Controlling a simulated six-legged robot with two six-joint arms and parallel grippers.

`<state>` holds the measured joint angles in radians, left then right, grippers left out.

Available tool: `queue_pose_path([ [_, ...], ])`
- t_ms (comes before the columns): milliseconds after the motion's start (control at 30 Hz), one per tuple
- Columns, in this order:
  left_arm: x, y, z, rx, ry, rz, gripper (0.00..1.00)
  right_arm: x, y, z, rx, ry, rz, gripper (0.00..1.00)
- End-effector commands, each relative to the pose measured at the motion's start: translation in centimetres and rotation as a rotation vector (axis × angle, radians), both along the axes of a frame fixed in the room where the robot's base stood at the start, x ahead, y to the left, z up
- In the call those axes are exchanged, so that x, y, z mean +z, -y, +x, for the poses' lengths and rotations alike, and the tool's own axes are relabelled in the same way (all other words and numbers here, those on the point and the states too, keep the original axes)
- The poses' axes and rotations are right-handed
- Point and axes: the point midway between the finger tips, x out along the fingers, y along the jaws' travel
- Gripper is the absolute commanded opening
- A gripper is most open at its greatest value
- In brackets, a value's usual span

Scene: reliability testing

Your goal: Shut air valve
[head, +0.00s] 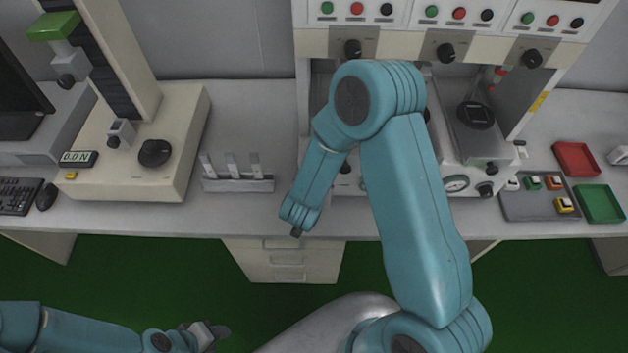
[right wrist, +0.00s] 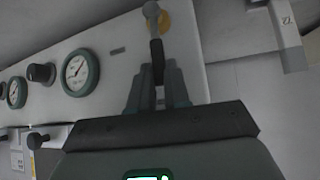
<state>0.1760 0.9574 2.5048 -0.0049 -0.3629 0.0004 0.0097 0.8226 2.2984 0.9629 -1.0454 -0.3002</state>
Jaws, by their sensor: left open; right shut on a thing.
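The air valve (right wrist: 155,42) shows in the right wrist view as a dark lever under a grey rounded end, with a yellow disc beside it, at the edge of a pale panel. My right gripper (right wrist: 158,78) is shut on the lever, one finger on each side of it. In the head view my right arm covers much of the machine front, and I cannot make out the valve there. My left gripper (head: 214,332) is open and empty at the lower left of the head view, in front of the bench and away from the machine.
Gauges (right wrist: 76,72) and a black knob (right wrist: 41,73) lie left of the valve.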

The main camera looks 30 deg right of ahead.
Motion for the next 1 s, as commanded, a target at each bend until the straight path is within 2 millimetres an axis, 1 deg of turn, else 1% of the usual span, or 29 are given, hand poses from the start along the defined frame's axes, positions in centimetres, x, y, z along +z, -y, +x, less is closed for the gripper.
queue_pose_path([
  [500, 0.12, 0.0, 0.0, 0.0, 0.0, 0.0, 0.43, -0.07, 0.09, 0.05, 0.004, -0.011, -0.012, 0.0],
  [533, 0.12, 0.0, -0.01, 0.0, 0.0, 0.0, 0.43, -0.07, 0.08, 0.06, 0.004, -0.011, -0.012, 0.2],
  [567, 0.12, 0.0, -0.01, 0.0, 0.0, 0.0, 0.43, -0.07, 0.09, 0.07, 0.004, -0.011, -0.012, 0.29],
  [600, 0.12, 0.0, 0.0, 0.0, 0.0, 0.0, 0.43, -0.07, 0.08, 0.1, 0.004, -0.011, -0.012, 0.42],
  [867, 0.13, 0.0, 0.0, 0.0, 0.0, 0.0, 0.43, -0.04, 0.01, 0.22, 0.001, -0.01, -0.012, 0.42],
  [1000, 0.01, 0.0, 0.0, 0.0, 0.0, 0.0, 0.43, 0.54, -0.48, -0.08, 0.003, -0.008, -0.012, 0.42],
])
